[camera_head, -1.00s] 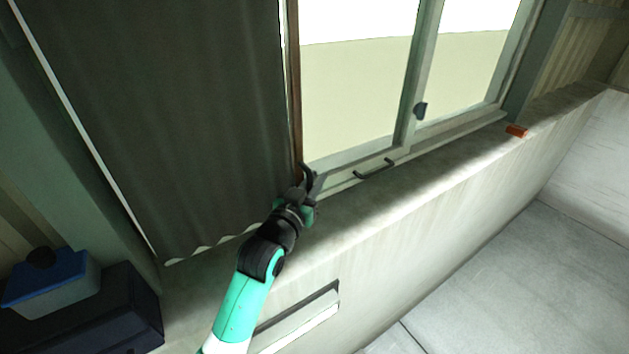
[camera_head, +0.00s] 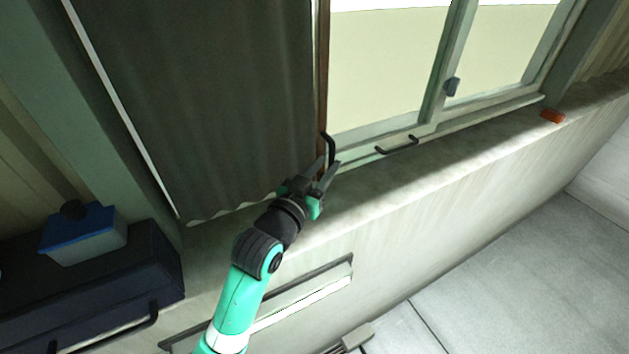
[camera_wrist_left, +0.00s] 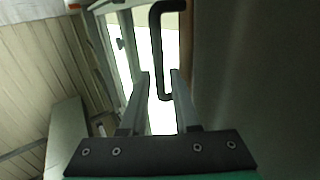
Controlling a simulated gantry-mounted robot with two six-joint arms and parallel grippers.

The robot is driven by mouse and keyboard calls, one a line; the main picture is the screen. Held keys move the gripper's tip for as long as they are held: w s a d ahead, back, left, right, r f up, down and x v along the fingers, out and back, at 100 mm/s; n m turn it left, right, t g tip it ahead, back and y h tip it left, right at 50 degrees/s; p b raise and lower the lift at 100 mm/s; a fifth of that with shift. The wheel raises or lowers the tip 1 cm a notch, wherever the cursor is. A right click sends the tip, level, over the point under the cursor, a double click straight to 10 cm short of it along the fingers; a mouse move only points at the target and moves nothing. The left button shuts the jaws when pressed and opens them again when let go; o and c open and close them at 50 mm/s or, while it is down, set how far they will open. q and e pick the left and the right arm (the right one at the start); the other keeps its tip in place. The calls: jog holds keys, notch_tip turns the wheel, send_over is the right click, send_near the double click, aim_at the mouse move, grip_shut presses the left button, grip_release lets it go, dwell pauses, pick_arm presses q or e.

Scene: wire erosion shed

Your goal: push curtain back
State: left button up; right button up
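The dark grey corrugated curtain (camera_head: 200,100) hangs over the left part of the window, with a brown strip (camera_head: 322,70) along its right edge. A black bar handle (camera_head: 330,147) is low on that edge; it also shows in the left wrist view (camera_wrist_left: 157,50). My left gripper (camera_head: 327,172) is at the curtain's lower right corner. In the left wrist view the gripper (camera_wrist_left: 160,75) is open, and the handle's lower end appears between its fingers. I cannot tell whether they touch it. My right gripper is out of view.
The window frame (camera_head: 437,75) stands uncovered on the right, with a small black handle (camera_head: 398,145) at its bottom. An orange block (camera_head: 552,116) lies on the sill. A blue-lidded box (camera_head: 85,240) stands on a dark case (camera_head: 110,285) at lower left.

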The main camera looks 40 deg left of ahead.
pick_arm(q)
jog(key=s, duration=0.3)
jog(key=s+d, duration=0.1)
jog(key=s, duration=0.1)
jog(key=shift+s, duration=0.25)
jog(key=shift+r, duration=0.1)
jog(key=s+d+r+m+t+h+p, duration=0.1)
jog(key=s+d+r+t, duration=0.2)
jog(key=r, duration=0.9)
jog(key=s+d+r+m+t+h+p, duration=0.1)
jog(key=s+r, duration=0.5)
jog(key=r, duration=0.6)
jog(key=s+d+r+t+h+p, duration=0.2)
jog(key=s+d+r+t, duration=0.2)
jog(key=r, duration=0.8)
jog(key=shift+s+d+m+t+h+p, duration=0.15)
jog(key=shift+d+m+t+h+p, duration=0.3)
jog(key=shift+t, duration=0.35)
jog(key=shift+r, duration=0.1)
